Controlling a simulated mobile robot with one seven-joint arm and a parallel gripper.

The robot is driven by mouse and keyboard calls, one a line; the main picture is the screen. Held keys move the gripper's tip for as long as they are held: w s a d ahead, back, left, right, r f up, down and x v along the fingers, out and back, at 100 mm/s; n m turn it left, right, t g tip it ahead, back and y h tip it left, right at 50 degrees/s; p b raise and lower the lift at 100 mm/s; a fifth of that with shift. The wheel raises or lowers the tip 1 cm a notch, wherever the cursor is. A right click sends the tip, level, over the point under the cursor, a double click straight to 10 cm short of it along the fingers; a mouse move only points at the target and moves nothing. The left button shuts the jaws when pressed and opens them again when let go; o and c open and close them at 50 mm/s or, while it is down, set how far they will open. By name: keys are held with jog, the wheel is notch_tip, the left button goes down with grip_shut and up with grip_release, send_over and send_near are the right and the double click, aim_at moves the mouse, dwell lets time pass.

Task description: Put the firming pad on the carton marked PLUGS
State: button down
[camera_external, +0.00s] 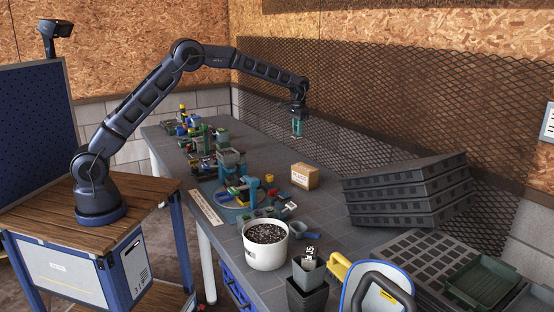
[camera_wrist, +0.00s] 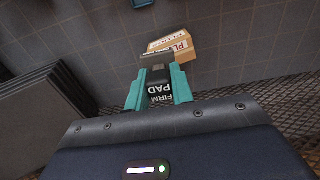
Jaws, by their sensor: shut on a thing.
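My gripper (camera_external: 297,127) is in the air above the back part of the workbench, its teal fingers pointing down. In the wrist view my gripper (camera_wrist: 157,85) is shut on the firming pad (camera_wrist: 160,91), a dark block with white lettering reading FIRM PAD. The carton marked PLUGS (camera_external: 305,177) is a small tan box standing on the bench, below and slightly right of my gripper in the external view. In the wrist view the carton (camera_wrist: 172,47) lies just beyond the fingertips, its label partly readable; the pad is apart from it.
Stacked black trays (camera_external: 408,190) stand right of the carton; mesh runs along the back wall. A white bucket of soil (camera_external: 266,245) stands toward the front. Parts and tools clutter the left side of the bench (camera_external: 330,222). Bare bench surrounds the carton.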

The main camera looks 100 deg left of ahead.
jog(key=w+a+r, duration=0.1)
jog(key=a+r, duration=0.2)
jog(key=a, duration=0.1)
send_near(300, 168)
notch_tip(300, 168, down, 5)
jog(key=shift+f, duration=0.15)
dwell(0.4)
jog(key=c, duration=1.2)
grip_release()
jog(key=shift+f, duration=0.1)
